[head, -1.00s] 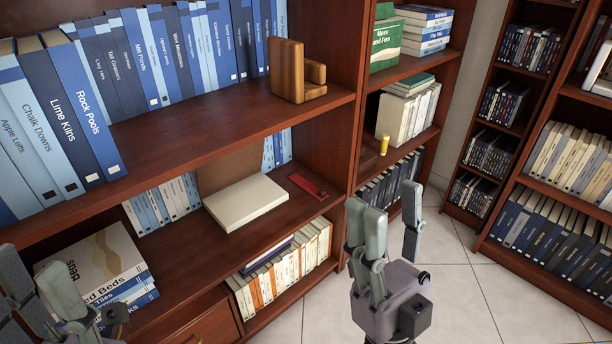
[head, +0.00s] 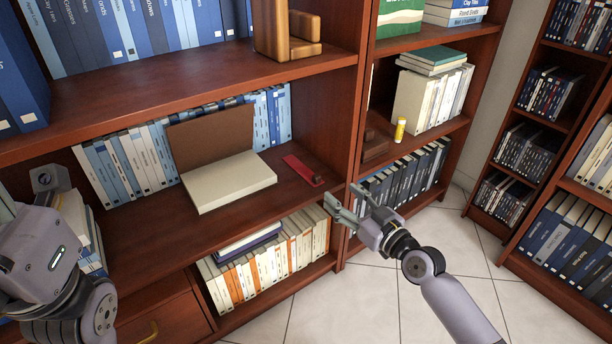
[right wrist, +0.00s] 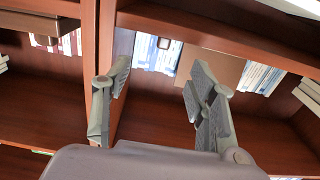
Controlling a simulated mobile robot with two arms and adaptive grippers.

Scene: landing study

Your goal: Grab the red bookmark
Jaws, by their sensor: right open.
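The red bookmark (head: 303,170) lies flat on the middle shelf (head: 255,216), near its right end and to the right of an open book with cream pages (head: 230,182). My right gripper (head: 346,204) is open and empty, in front of the upright at the shelf's right end, lower right of the bookmark and apart from it. In the right wrist view its two fingers (right wrist: 155,95) are spread wide, with nothing between them; I cannot make out the bookmark there. My left gripper (head: 68,208) is at the left edge, mostly hidden by its own wrist, so its jaws are unclear.
Blue and white books (head: 125,165) stand behind the open book. A wooden bookend (head: 290,35) sits on the shelf above. In the right bay are a yellow cylinder (head: 400,130) and pale books (head: 430,98). Tiled floor (head: 370,300) lies clear in front.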

